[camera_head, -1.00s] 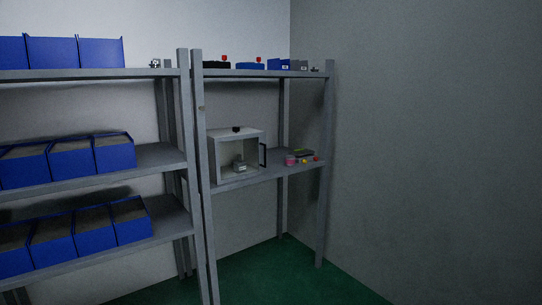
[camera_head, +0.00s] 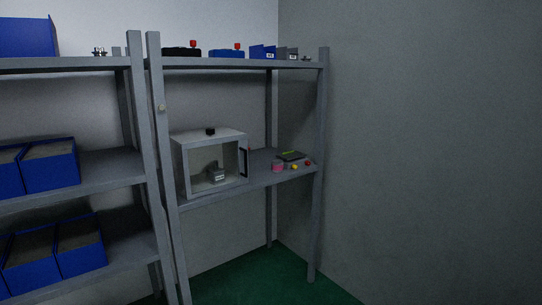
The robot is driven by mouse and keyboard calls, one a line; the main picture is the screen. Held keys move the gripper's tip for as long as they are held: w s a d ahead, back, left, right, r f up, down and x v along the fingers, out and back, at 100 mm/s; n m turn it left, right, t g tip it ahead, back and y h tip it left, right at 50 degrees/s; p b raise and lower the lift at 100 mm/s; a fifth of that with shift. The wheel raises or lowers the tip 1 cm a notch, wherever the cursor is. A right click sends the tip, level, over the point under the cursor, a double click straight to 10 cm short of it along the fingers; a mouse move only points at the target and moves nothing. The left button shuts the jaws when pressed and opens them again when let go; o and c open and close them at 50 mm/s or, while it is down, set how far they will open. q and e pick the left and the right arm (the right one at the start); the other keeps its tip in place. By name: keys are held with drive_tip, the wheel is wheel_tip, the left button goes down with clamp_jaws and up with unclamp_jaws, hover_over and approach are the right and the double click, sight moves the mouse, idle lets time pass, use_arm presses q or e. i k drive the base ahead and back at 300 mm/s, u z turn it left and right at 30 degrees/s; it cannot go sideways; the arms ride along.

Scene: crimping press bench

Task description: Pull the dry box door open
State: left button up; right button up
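The dry box (camera_head: 212,135) is a light grey cabinet on the middle shelf of the right-hand rack. Its front shows a clear door or window (camera_head: 206,160) in a pale frame, and it looks shut. A dark vertical handle (camera_head: 244,163) stands at the front's right edge. Neither of my grippers is in the head view.
A pink item (camera_head: 277,167), small yellow and red pieces and a dark flat device (camera_head: 292,156) lie right of the box. Rack posts (camera_head: 166,170) stand at its left. Blue bins (camera_head: 50,165) fill the left rack. Green floor (camera_head: 240,277) is open below; a grey wall (camera_head: 420,150) is at right.

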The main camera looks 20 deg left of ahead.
sight(242, 140)
drive_tip(key=u, duration=0.35)
drive_tip(key=i, duration=0.75)
drive_tip(key=u, duration=0.75)
